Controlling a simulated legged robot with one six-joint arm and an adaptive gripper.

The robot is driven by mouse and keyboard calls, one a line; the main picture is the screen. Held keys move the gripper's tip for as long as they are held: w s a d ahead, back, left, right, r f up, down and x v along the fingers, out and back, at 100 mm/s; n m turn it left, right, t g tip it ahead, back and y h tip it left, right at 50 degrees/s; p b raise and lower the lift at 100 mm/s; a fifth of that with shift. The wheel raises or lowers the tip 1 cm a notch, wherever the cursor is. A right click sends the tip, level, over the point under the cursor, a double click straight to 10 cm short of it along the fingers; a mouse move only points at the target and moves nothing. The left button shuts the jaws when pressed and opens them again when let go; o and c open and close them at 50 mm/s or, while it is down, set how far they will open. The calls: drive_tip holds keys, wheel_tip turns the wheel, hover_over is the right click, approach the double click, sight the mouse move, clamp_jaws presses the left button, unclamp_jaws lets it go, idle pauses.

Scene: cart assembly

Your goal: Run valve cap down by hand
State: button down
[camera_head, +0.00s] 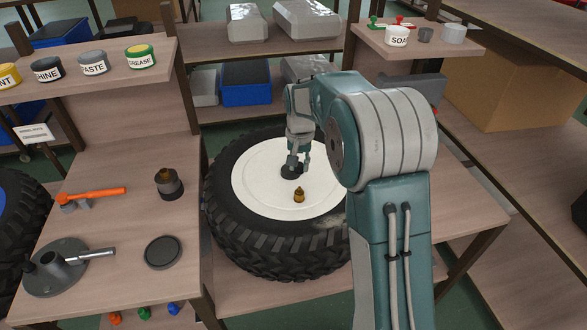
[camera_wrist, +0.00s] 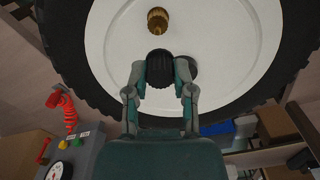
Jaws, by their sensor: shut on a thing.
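The wheel (camera_head: 228,222) lies flat, a black knobbly tyre around a white disc (camera_head: 255,185). A brass valve stem (camera_head: 299,196) stands up from the disc; it also shows at the top of the wrist view (camera_wrist: 158,20). My gripper (camera_head: 298,164) is over the disc, behind the stem in the head view. In the wrist view my gripper (camera_wrist: 160,78) is shut on a black ribbed valve cap (camera_wrist: 160,66). The cap appears beside the stem, not on it. A dark round patch (camera_wrist: 190,66) on the disc is partly hidden by the cap; whether it is a hole or shadow is unclear.
A side bench at left holds an orange-handled tool (camera_head: 95,194), a dark cup-like part (camera_head: 168,183), a round black lid (camera_head: 162,252) and a grey round fixture (camera_head: 60,268). Labelled tins (camera_head: 93,63) line the shelf above. In the wrist view a red coiled hose (camera_wrist: 66,108) is at left.

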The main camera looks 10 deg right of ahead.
drive_tip(key=shift+a+f, duration=0.2)
drive_tip(key=shift+f, duration=0.5)
drive_tip(key=shift+a+f, duration=0.15)
drive_tip(key=shift+f, duration=0.55)
drive_tip(key=shift+d+f, duration=0.35)
drive_tip(key=shift+f, duration=0.3)
drive_tip(key=shift+d+f, duration=0.2)
drive_tip(key=shift+d, duration=0.2)
drive_tip(key=shift+a, duration=0.85)
drive_tip(key=shift+d, duration=0.15)
drive_tip(key=shift+s+d, duration=0.1)
drive_tip(key=shift+d, duration=0.25)
drive_tip(key=shift+f, duration=1.4)
